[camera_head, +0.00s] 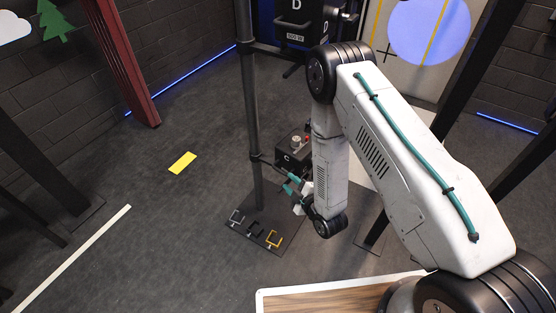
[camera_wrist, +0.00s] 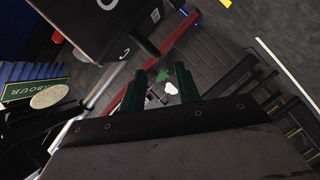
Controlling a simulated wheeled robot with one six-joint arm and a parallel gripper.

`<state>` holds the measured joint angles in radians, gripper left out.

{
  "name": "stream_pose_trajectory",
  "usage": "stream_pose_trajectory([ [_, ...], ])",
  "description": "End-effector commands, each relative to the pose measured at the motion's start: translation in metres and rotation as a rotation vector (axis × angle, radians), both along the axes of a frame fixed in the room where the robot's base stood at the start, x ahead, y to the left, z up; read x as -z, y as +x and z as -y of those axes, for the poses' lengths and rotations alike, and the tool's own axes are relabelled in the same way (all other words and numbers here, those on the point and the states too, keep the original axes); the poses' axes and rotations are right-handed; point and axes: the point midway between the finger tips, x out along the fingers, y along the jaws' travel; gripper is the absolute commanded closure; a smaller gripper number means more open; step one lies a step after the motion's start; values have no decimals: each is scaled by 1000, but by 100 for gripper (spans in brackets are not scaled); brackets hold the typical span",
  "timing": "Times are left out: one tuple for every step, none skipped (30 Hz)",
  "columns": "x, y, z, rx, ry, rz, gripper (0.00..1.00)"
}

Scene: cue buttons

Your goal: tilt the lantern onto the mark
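A black box-shaped lantern marked C (camera_head: 291,158) is beside the dark upright pole (camera_head: 250,110) in the head view, partly hidden by my arm. A dark box with a white C (camera_wrist: 100,25) fills the upper left of the wrist view, with a short black knob or handle (camera_wrist: 147,47) at its lower right. My gripper (camera_head: 290,184) has teal fingers just below the lantern in the head view. In the wrist view my gripper (camera_wrist: 158,76) is open and empty, close to the handle, with a visible gap between. I cannot tell which marking is the mark.
Another lantern marked D (camera_head: 295,25) is at the back. A lavender disc with a yellow line (camera_head: 415,30) is on a pale board. A yellow strip (camera_head: 182,163) lies on the floor. A dark plate with several hooks (camera_head: 240,236) surrounds the pole foot. Left floor is mostly clear.

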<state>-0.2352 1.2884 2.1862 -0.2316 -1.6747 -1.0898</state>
Motion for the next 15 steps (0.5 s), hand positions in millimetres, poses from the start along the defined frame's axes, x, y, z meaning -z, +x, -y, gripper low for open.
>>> stream_pose_trajectory([
  [-1, 0, 0, -1, 0, 4, 68],
  [-1, 1, -1, -1, 0, 6, 68],
  [-1, 3, -2, -1, -1, 9, 68],
  [0, 6, -3, -2, 0, 10, 68],
  [0, 8, -4, -2, 0, 10, 68],
  [1, 13, -7, -2, -1, 9, 68],
  [2, 16, -9, -3, -1, 11, 68],
  [3, 21, -11, -2, -1, 11, 68],
  [5, 27, -13, -2, -1, 10, 68],
  [6, 31, -15, -1, -1, 11, 68],
  [7, 36, -17, -1, 0, 11, 68],
  [8, 41, -20, -1, -1, 9, 68],
  [9, 46, -22, -1, 0, 11, 68],
  [10, 49, -24, -1, 0, 9, 68],
  [12, 54, -27, -1, -1, 9, 68],
])
